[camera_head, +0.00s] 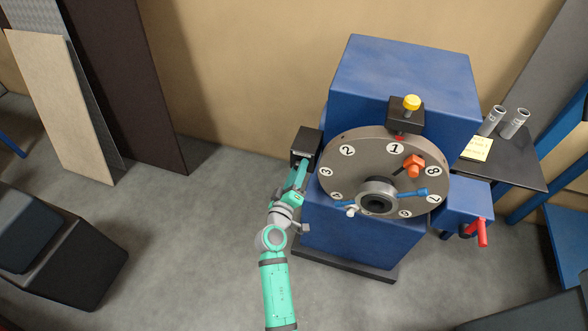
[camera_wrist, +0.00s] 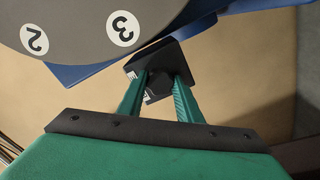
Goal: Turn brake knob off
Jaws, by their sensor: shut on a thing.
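A black box (camera_head: 306,140) is mounted on the left side of the blue machine, beside the numbered disc. In the wrist view the box (camera_wrist: 156,58) carries a dark knob (camera_wrist: 157,88) on its near face, with small white markings beside it that are too small to read. My green gripper (camera_head: 302,167) reaches up to this box from below. In the wrist view its two fingers (camera_wrist: 160,82) stand on either side of the knob and are shut on it. The fingers hide the knob in the head view, so its turned position cannot be told.
A grey numbered disc (camera_head: 345,175) on the blue machine (camera_head: 400,72) is close right of my gripper. It carries an orange part (camera_head: 413,165) and blue handles. A yellow-topped knob (camera_head: 411,103) sits above, a red lever (camera_head: 482,232) at right.

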